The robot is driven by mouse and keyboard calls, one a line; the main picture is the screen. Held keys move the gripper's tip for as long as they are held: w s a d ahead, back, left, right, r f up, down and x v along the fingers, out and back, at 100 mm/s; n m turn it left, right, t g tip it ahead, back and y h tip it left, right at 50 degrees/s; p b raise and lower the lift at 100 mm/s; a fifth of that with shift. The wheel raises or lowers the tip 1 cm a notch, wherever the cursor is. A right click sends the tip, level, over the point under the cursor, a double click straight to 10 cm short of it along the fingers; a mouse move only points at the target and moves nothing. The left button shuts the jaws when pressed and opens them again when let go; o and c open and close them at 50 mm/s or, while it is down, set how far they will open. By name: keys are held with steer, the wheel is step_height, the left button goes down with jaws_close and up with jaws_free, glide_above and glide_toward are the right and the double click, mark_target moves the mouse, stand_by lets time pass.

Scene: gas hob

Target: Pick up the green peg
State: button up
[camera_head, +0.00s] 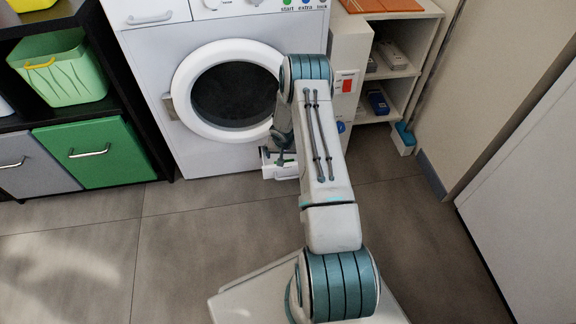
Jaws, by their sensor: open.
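I cannot make out a green peg for certain. A small green patch (289,162) shows at my gripper (279,169), too small to tell whether it is a peg or part of the gripper. My gripper is low in front of the washing machine (158,101), below its round door, and partly hidden behind my own arm. It is open, and I see nothing held between its fingers. The floor right behind my arm is hidden.
A dark shelf (158,164) at left holds a green basket (62,78) and a green-fronted drawer (97,153). A white shelf unit (397,72) stands right of the machine, with a blue-and-white item (403,138) at its foot. The tiled floor (80,255) at left is clear.

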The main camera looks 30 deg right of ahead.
steer(key=b+x, duration=0.2)
steer(key=x, duration=0.4)
steer(key=shift+w+f, duration=0.1)
steer(key=shift+f, duration=0.1)
steer(key=c, duration=1)
